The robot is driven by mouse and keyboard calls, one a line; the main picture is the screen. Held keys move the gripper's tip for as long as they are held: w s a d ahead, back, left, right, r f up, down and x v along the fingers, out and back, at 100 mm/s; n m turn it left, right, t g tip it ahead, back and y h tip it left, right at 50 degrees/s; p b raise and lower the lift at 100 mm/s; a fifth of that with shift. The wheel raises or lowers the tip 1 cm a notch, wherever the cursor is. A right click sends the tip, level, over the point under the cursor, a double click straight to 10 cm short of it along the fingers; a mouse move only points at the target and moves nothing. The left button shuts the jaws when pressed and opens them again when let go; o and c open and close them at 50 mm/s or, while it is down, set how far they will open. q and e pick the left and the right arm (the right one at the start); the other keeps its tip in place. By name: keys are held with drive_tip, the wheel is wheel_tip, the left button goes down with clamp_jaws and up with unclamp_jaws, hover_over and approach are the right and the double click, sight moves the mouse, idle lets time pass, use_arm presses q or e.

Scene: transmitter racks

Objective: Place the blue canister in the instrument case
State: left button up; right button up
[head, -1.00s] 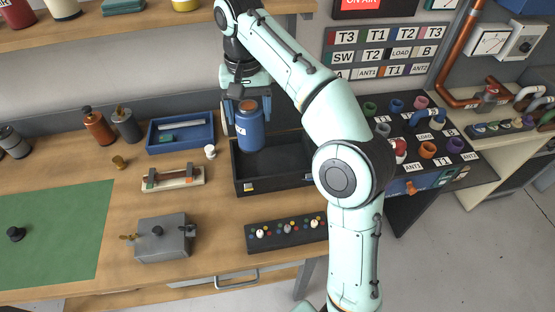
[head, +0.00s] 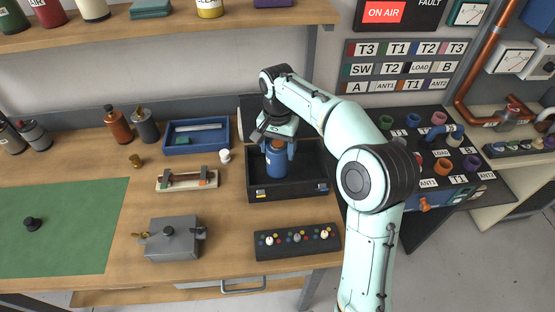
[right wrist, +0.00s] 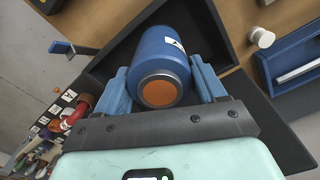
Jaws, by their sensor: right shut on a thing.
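The blue canister (head: 276,161) has an orange-brown cap and stands upright inside the black instrument case (head: 288,194), left of its middle. Whether its base touches the case floor cannot be told. My right gripper (head: 277,146) comes from above and is shut on the canister. In the right wrist view the canister (right wrist: 162,62) sits between the two blue fingers of the gripper (right wrist: 165,82), and the dark case wall (right wrist: 225,35) shows beyond. My left gripper is not in view.
A blue tray (head: 168,148) and a small white knob (head: 224,156) lie left of the case. A black panel with coloured buttons (head: 297,241) is in front, with a grey box (head: 172,240) to its left. A rack of coloured sockets (head: 430,150) stands to the right.

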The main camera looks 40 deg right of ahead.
wheel_tip(320, 180, down, 5)
drive_tip(key=shift+w+r+b, duration=0.15)
drive_tip(key=shift+b, duration=0.2)
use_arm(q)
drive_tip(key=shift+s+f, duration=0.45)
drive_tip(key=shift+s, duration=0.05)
use_arm(e)
drive_tip(key=o, duration=0.8)
drive_tip(key=shift+f, duration=0.25)
drive_tip(key=o, duration=0.5)
drive_tip(key=shift+c, duration=0.2)
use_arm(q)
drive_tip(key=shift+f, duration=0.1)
